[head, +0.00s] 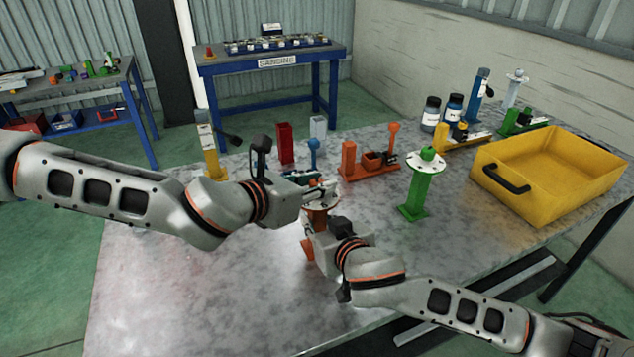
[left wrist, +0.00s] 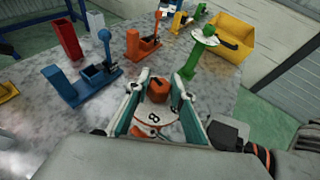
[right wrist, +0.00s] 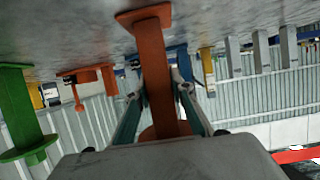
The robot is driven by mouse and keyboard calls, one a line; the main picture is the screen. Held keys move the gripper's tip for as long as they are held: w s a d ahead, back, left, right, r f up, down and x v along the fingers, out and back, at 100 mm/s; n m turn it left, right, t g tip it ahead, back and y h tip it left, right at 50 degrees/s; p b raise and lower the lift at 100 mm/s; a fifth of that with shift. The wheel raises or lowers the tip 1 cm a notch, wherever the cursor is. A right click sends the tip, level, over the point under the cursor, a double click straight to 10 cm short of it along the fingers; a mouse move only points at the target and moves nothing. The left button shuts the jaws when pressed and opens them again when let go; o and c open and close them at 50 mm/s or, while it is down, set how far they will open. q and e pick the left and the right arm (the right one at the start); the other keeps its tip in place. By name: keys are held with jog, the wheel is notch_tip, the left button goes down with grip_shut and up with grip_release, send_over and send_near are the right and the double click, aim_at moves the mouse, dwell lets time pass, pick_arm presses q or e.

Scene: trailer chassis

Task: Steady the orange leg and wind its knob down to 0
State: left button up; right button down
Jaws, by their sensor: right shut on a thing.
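The orange leg (head: 318,216) stands upright on the metal table, partly hidden by my two grippers. Its post fills the middle of the right wrist view (right wrist: 155,75), where the picture is upside down. Its white numbered dial (left wrist: 157,118) shows an 8 facing my left wrist camera, and its orange knob (left wrist: 160,89) sits on top. My left gripper (left wrist: 160,84) is open, with one finger on each side of the knob and gaps visible between. My right gripper (right wrist: 158,88) is shut on the orange post below the dial.
A green leg (head: 416,192) with a similar dial stands to the right, and a yellow bin (head: 570,190) lies beyond it. Orange (head: 368,165), blue (left wrist: 85,78) and red (head: 285,143) fixtures stand behind the orange leg. The table's front left is clear.

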pick_arm(q)
jog(key=shift+d+n+y, duration=0.1)
jog(key=shift+n+y, duration=0.2)
jog(key=shift+c, duration=0.2)
jog(key=shift+s+n+t+y, duration=0.1)
jog(key=shift+n+t+y, duration=0.5)
jog(key=shift+n+y, duration=0.15)
jog(key=shift+n+t+y, duration=0.4)
jog(key=shift+n+y, duration=0.15)
jog(key=o, duration=1.2)
jog(key=shift+c, duration=0.2)
jog(key=v, duration=1.1)
jog(key=shift+s+r, duration=0.2)
jog(key=shift+s, duration=0.1)
